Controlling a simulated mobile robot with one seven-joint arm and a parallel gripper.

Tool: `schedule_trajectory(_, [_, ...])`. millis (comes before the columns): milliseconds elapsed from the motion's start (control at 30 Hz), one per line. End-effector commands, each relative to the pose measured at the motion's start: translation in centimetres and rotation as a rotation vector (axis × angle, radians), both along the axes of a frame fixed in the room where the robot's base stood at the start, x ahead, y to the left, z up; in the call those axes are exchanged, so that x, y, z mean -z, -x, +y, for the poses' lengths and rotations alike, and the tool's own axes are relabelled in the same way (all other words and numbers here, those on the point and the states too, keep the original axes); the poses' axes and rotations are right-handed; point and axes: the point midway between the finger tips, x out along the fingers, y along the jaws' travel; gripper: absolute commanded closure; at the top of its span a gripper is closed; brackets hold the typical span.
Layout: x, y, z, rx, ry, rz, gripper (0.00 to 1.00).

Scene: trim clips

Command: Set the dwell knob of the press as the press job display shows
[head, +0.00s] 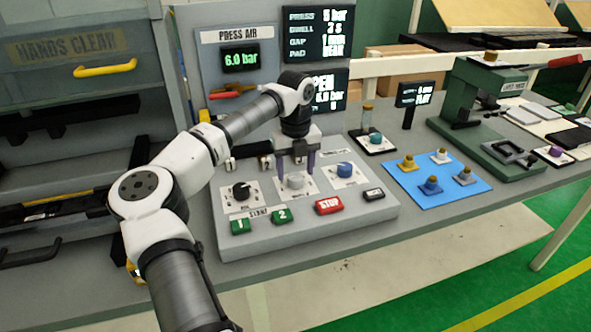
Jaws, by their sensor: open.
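The press job display (318,33) at the top shows 5 bar on its first line and what looks like 2 s on the dwell line. The sloped grey control panel (370,208) carries a black knob (241,191), a pale grey knob (296,181) and a blue knob (345,169). Their labels are too small to read, so I cannot tell which is the dwell knob. My gripper (296,166) points down, open, at the pale grey knob. Its fingers appear on either side of the knob's top; I cannot tell whether they touch it.
Green buttons 1 (240,226) and 2 (281,216), a red STOP button (328,205) and a black switch (373,195) sit along the panel's front. A blue mat (408,191) with several clips and a green press (480,120) stand to the right.

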Motion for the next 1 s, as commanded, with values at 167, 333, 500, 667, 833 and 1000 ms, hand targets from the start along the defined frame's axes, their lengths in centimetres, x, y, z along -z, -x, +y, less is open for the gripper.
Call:
schedule_trajectory(167, [1.5, 0.0, 0.0, 0.0, 0.001, 0.0, 0.41])
schedule_trajectory(333, [2.0, 0.0, 0.0, 0.0, 0.001, 0.0, 0.41])
schedule_trajectory(500, [2.0, 0.0, 0.0, 0.001, 0.001, 0.0, 0.41])
schedule_trajectory(667, [2.0, 0.0, 0.0, 0.001, 0.001, 0.0, 0.62])
schedule_trajectory(833, [2.0, 0.0, 0.0, 0.001, 0.001, 0.0, 0.84])
schedule_trajectory(1000, [2.0, 0.0, 0.0, 0.007, 0.001, 0.0, 0.85])
